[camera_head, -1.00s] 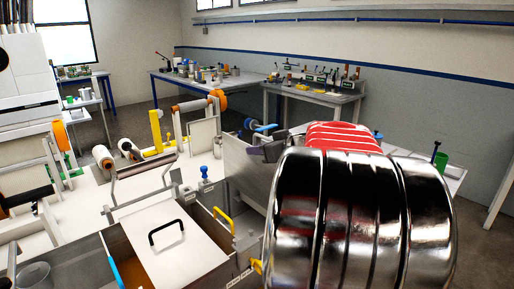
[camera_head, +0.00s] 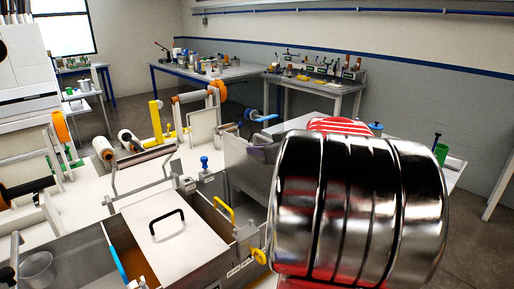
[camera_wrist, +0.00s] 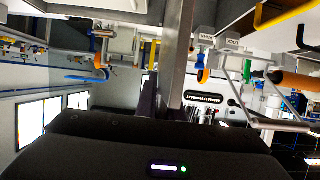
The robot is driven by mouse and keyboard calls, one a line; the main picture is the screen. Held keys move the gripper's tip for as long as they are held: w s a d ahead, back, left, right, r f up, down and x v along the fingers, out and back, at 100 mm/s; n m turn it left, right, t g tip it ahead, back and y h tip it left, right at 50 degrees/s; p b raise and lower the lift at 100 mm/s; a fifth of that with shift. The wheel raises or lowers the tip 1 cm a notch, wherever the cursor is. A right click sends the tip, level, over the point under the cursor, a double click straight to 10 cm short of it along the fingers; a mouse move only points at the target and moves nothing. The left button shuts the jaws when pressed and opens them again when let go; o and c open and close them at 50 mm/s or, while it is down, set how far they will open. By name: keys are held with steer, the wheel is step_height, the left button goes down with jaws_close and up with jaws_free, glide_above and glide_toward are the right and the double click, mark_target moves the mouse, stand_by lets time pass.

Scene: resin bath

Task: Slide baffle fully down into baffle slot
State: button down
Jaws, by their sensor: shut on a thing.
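My gripper (camera_wrist: 158,98) is shut on a grey plate, which I take to be the baffle (camera_wrist: 175,50); the wrist view shows it nearly edge-on between the dark fingers. In the head view a grey plate (camera_head: 240,165) stands behind the bath, beside my chrome arm link, with a purple-grey fingertip of my gripper (camera_head: 264,152) at its upper right edge. My arm hides its right part. The bath (camera_head: 213,268) has grey metal walls. I cannot make out the baffle slot, nor whether the plate's lower edge is in it.
A white panel with a black handle (camera_head: 168,223) lies over the bath, between a blue edge strip (camera_head: 117,264) and a yellow handle (camera_head: 223,211). A roller frame (camera_head: 140,172) and a blue knob (camera_head: 204,162) stand behind it. A clear cup (camera_head: 37,267) is at the left.

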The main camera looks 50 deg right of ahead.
mark_target(257, 196)
steer(key=shift+f, duration=8.7)
steer(key=c, duration=1.8)
jaws_free()
steer(key=shift+f, duration=0.1)
steer(key=shift+s, duration=0.15)
steer(key=v, duration=1.3)
steer(key=shift+s+r, duration=0.2)
steer(key=shift+r, duration=0.05)
